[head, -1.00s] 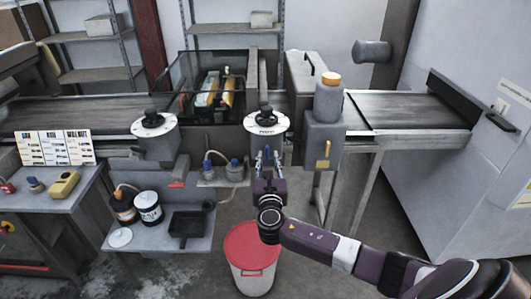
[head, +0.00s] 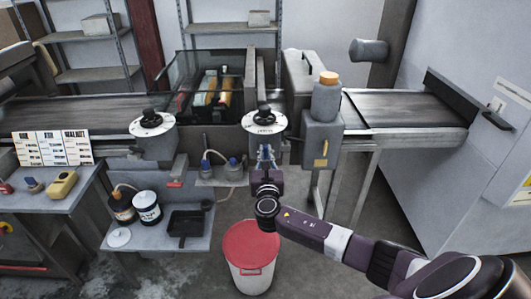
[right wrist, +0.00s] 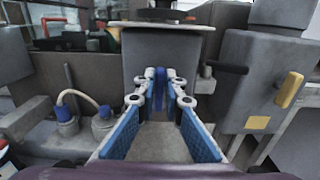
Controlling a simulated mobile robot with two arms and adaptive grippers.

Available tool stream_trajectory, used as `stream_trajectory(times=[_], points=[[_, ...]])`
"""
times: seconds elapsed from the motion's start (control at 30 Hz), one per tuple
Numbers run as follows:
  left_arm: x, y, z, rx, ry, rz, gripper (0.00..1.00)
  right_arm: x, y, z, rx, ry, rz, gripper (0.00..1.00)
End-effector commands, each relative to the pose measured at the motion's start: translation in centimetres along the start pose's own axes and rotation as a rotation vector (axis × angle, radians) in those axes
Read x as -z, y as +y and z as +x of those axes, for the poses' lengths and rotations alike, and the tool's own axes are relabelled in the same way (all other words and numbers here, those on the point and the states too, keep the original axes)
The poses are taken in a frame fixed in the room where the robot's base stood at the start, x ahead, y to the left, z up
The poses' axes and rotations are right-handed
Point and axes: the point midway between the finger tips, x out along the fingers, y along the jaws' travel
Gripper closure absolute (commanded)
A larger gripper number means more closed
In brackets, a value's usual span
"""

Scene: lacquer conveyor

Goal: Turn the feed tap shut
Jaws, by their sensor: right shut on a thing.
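My right gripper (head: 265,152) is below the round white dial at the front of the machine. In the right wrist view its two fingers (right wrist: 161,82) are closed together around a narrow upright blue handle (right wrist: 161,77), which looks like the feed tap's. The fingers hide much of the handle, and its pipe cannot be made out. In the head view the handle is hidden by the gripper. My left gripper is not in view.
A grey box with a yellow lever (head: 321,163) stands just right of my gripper; its lever also shows in the right wrist view (right wrist: 289,90). Blue-capped fittings (head: 232,162) sit to the left. A red-lidded bucket (head: 250,245) stands below on the floor.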

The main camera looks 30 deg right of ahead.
Motion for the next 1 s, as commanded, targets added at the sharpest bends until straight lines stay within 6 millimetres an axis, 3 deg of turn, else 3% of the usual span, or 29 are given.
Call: stream_trajectory(times=[0.47, 1.0], points=[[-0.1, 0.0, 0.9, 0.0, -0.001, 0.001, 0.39, 0.2, -0.2, 0.0, 0.001, 0.0, 0.115, 1.0], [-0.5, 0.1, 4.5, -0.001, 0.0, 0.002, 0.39, 0.6, -0.8, 0.0, 0.0, -0.001, 0.598, 1.0]])
